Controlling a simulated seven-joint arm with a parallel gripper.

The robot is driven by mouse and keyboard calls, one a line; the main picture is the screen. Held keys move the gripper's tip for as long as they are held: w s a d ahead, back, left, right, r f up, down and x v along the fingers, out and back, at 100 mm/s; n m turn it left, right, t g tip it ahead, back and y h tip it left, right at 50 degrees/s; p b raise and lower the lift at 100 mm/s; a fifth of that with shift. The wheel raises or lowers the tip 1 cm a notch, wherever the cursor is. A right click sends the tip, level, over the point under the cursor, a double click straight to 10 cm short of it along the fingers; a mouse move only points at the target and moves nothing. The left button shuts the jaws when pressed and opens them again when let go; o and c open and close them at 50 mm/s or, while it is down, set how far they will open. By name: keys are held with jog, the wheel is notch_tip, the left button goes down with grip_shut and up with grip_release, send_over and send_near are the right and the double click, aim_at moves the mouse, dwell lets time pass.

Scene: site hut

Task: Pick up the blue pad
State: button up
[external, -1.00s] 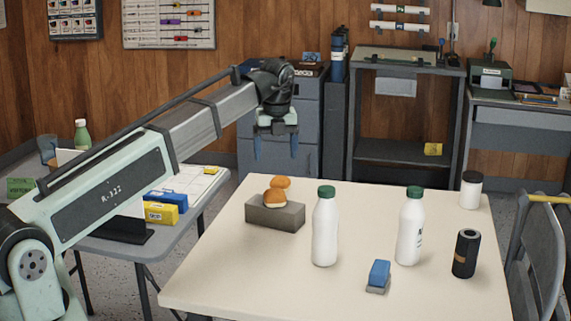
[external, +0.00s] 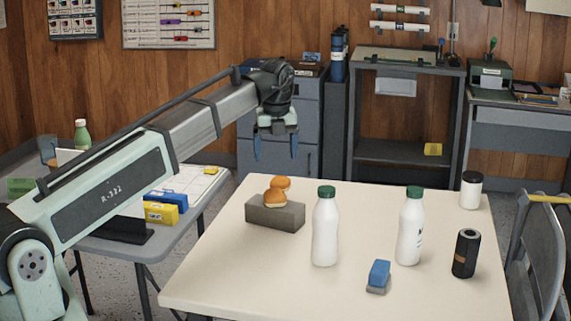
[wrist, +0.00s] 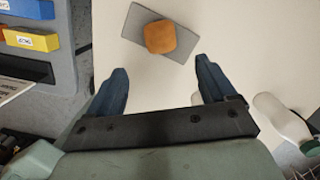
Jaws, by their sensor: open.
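The blue pad (external: 379,272) lies on the cream table (external: 230,270) near its front, in front of the right-hand white bottle. It rests on a grey piece (external: 376,289) that shows beneath it. My gripper (external: 276,150) is open and empty, high above the back left of the table, well away from the pad. In the wrist view my gripper (wrist: 161,80) has its two blue fingers spread, with bare table between them. The pad is not in the wrist view.
Two white bottles with green caps (external: 325,230) (external: 410,228) stand near the pad. A dark cylinder (external: 466,253) stands to its right, a white jar (external: 470,190) behind. The table's front left is clear.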

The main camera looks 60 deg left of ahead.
jog(key=shift+c, duration=0.7)
notch_tip(320, 180, up, 5)
jog(key=m+h, duration=0.2)
jog(key=m, duration=0.4)
send_over(381, 265)
jog(key=shift+g, duration=0.3)
jog(key=shift+f, duration=11.85)
